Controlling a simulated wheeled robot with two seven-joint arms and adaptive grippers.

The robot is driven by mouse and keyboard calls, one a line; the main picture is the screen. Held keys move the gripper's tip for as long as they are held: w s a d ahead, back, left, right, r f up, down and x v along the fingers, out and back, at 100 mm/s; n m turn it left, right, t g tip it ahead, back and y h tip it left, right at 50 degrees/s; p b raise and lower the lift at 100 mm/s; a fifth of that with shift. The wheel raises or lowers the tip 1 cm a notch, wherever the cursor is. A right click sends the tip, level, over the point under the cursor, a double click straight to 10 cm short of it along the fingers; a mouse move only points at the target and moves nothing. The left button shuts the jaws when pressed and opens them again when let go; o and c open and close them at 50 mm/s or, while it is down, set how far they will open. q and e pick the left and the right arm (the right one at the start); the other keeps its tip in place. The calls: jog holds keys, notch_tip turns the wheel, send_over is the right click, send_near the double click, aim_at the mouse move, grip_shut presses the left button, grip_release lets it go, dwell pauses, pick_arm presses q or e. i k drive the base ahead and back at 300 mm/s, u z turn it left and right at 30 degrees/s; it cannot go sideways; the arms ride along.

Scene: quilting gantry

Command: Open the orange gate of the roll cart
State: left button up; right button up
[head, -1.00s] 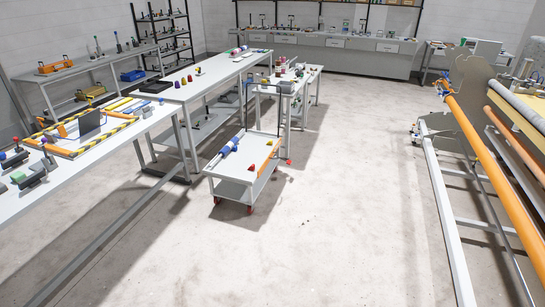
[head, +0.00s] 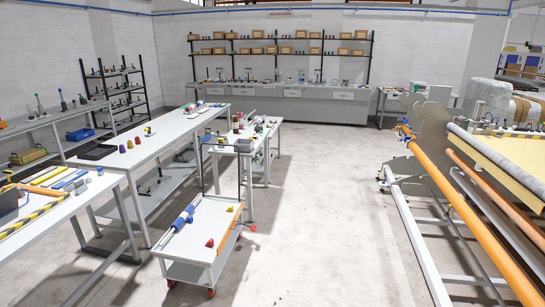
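The roll cart (head: 187,246) is a low white cart on red casters, standing on the floor left of centre. The orange gate (head: 229,230) is a bar running along the right side of its top deck; it appears upright and closed, though its latch is too small to make out. A blue and white roll (head: 183,217) lies along the left part of the deck. A small red piece (head: 210,243) and a small yellow piece (head: 230,209) rest on the deck near the gate. Neither of my grippers is in view.
A long workbench (head: 150,154) stands left of the cart, and a smaller table (head: 243,145) is just behind it. The quilting gantry with its orange roller (head: 462,207) fills the right side. The floor (head: 320,220) between cart and gantry is clear.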

aim_at(219, 248)
jog(key=u, duration=0.15)
jog(key=i, duration=2.05)
jog(key=u, duration=0.85)
jog(key=i, duration=1.15)
jog(key=u, duration=0.35)
